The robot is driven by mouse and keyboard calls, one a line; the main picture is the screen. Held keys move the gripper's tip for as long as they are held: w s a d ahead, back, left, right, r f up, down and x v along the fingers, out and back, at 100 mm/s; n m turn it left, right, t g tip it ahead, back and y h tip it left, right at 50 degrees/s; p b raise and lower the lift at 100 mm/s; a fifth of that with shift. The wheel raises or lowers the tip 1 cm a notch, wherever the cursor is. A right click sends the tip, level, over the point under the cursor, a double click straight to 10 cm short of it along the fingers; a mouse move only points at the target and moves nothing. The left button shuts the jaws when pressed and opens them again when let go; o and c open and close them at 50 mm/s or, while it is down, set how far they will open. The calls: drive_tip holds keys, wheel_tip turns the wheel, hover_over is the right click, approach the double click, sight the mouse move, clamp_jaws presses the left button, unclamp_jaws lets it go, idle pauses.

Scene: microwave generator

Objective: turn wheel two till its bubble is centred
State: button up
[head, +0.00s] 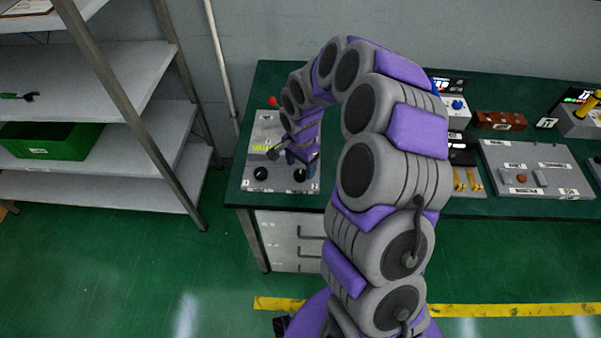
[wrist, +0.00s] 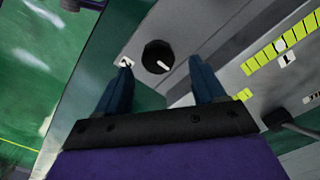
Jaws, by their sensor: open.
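A grey panel (head: 266,130) on the bench's left end carries two black round wheels, a left one (head: 261,173) and a right one (head: 300,175). My gripper (head: 301,157) is over the panel, close to the right wheel. In the wrist view my gripper (wrist: 160,68) is open, and one black wheel (wrist: 158,56) with a white pointer shows between its fingertips. I cannot tell whether they touch it. A small white label (wrist: 124,62) beside the wheel is too small to read surely. A yellow-green level strip (wrist: 280,43) lies at the right; its bubble is unclear.
A red knob (head: 273,101) stands behind the panel. Other devices, including a grey plate (head: 530,168), stand farther right on the green bench (head: 240,185). Metal shelves with a green bin (head: 50,141) are at the left. Green floor between shelves and bench is clear.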

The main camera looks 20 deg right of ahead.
sight(301, 173)
drive_tip(key=shift+f, duration=1.75)
drive_tip(key=shift+c, duration=0.4)
drive_tip(key=c, duration=1)
